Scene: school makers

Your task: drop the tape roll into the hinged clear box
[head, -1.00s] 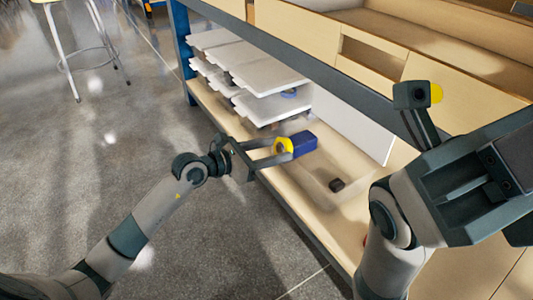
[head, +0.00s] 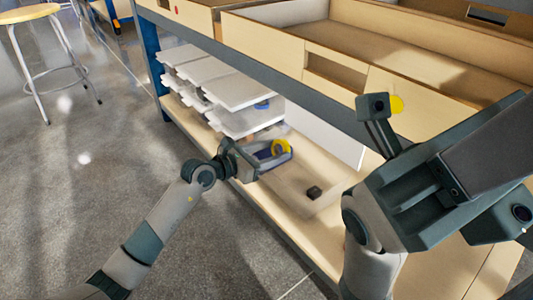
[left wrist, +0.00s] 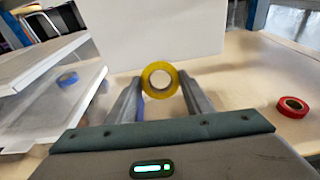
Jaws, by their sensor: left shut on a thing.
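My left gripper (head: 275,156) is shut on a yellow tape roll (head: 287,145), held near its fingertips. In the left wrist view, the roll (left wrist: 160,66) sits upright between the two fingers, its hole facing the camera. A blue patch shows beside the roll, but I cannot tell what it belongs to.
Stacked white trays (head: 232,90) stand left of the box, with a blue roll (head: 262,105) among them. A red tape roll (left wrist: 292,107) lies on the shelf at the right in the wrist view. The bench edge (head: 300,73) runs above the shelf. A stool (head: 28,17) stands far left.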

